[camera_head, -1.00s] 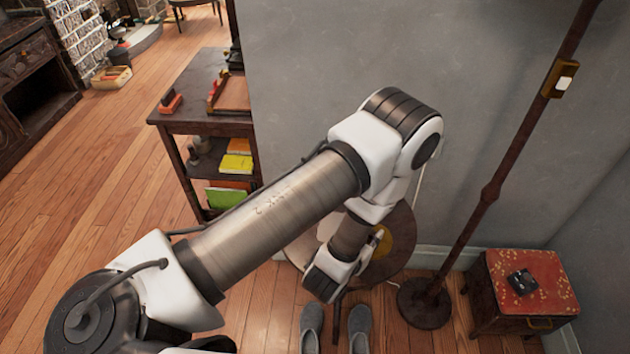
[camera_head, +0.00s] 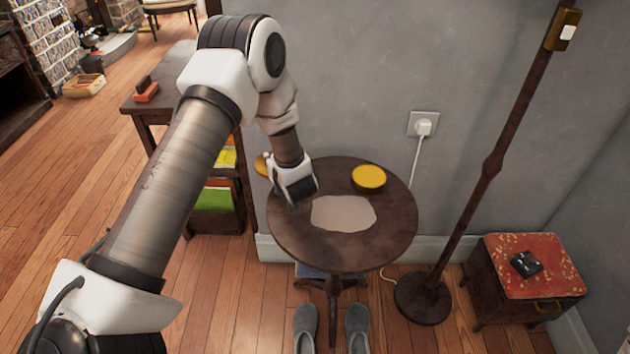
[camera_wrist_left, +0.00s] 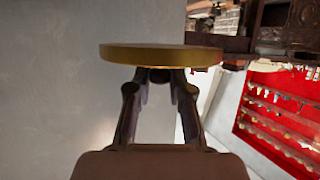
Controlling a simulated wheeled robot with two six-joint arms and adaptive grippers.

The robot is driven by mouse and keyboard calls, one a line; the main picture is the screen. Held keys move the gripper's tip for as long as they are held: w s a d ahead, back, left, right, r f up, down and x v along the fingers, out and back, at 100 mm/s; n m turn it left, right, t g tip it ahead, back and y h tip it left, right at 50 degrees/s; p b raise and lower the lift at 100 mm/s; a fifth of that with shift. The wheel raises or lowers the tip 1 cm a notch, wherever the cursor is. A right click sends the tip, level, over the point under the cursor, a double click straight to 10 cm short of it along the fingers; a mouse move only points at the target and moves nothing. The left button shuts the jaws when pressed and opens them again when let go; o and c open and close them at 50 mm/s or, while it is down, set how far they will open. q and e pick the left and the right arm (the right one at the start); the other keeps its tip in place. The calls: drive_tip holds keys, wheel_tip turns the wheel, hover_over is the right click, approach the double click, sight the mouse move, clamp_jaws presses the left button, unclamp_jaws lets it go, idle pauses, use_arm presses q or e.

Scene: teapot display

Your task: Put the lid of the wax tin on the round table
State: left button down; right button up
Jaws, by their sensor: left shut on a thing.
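My left gripper (camera_wrist_left: 160,76) is shut on a round golden-yellow lid (camera_wrist_left: 160,53), seen edge-on in the left wrist view. In the head view only a sliver of the lid (camera_head: 262,164) shows, beyond my wrist at the left edge of the round table (camera_head: 293,240). My wrist hides the fingers there. A round yellow tin (camera_head: 368,178) stands on the back right of the table. Whether the lid is over the tabletop or beyond its edge is hard to tell. My right gripper is not in view.
A pale irregular flat patch (camera_head: 343,213) lies mid-table. A dark shelf unit (camera_head: 160,105) stands at the left. A floor lamp pole (camera_head: 490,165) and a red-topped cabinet (camera_head: 530,265) stand at the right. The grey wall is close behind. Grey slippers (camera_head: 357,325) lie in front.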

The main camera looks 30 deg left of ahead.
use_arm(q)
drive_tip(key=w+d, duration=0.1)
drive_tip(key=d, duration=0.1)
drive_tip(key=w+d, duration=0.1)
drive_tip(key=d, duration=0.2)
drive_tip(key=w+d, duration=0.2)
drive_tip(key=d, duration=0.1)
drive_tip(key=shift+w+f, duration=0.1)
drive_tip(key=shift+f, duration=0.15)
wheel_tip(320, 180, down, 4)
drive_tip(key=shift+w+d+r+b, duration=0.1)
drive_tip(key=shift+d+r+b, duration=0.1)
drive_tip(key=shift+b, duration=0.1)
drive_tip(key=shift+a, duration=0.1)
drive_tip(key=shift+f, duration=0.1)
drive_tip(key=shift+f, duration=0.25)
drive_tip(key=shift+b, duration=0.3)
drive_tip(key=shift+f, duration=0.1)
